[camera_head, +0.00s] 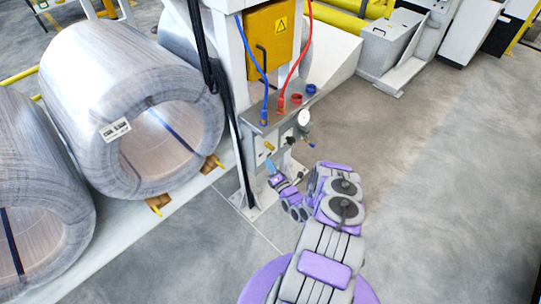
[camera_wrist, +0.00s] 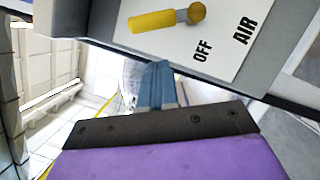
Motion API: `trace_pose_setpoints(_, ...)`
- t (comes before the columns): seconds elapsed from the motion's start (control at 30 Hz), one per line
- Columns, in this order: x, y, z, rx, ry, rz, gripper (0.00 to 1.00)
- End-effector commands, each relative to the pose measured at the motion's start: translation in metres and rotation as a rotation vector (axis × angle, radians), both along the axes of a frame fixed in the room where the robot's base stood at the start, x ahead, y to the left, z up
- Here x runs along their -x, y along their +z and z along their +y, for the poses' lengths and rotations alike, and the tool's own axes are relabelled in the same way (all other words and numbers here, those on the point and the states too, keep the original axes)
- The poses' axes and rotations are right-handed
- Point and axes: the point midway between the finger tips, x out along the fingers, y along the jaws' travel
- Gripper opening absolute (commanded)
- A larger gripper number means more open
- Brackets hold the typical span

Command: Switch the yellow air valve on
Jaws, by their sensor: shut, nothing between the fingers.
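The yellow air valve handle (camera_wrist: 152,22) shows at the top of the wrist view. It lies roughly level there, with its brass-coloured pivot knob (camera_wrist: 197,12) at the right end. It is on a light panel (camera_wrist: 228,50) marked "OFF" and "AIR"; the handle points away from the word AIR. My gripper (camera_wrist: 160,75) has its blue fingers together, empty, just below the handle in the picture, apart from it as far as I can tell. In the head view my gripper (camera_head: 270,166) is at the front of the grey control box (camera_head: 262,130); the handle is too small to make out clearly there.
Blue and red hoses run to fittings on top of the box, beside a round gauge (camera_head: 304,117). Large wrapped coils (camera_head: 85,75) stand to the left. A yellow cabinet (camera_head: 268,38) is above the box. The floor to the right (camera_head: 430,170) is clear.

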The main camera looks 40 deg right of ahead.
Motion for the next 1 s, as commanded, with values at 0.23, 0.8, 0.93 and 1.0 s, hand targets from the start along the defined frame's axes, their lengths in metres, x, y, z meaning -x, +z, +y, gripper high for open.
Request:
trace_pose_setpoints(0.23,-0.024,0.013,-0.019,0.003,-0.001,-0.002,0.00)
trace_pose_setpoints(0.8,-0.032,0.020,-0.031,-0.001,0.000,0.000,0.00)
trace_pose_setpoints(0.93,-0.032,0.020,-0.030,-0.017,0.001,0.002,0.00)
trace_pose_setpoints(1.0,-0.032,0.022,-0.031,-0.039,0.000,0.004,0.00)
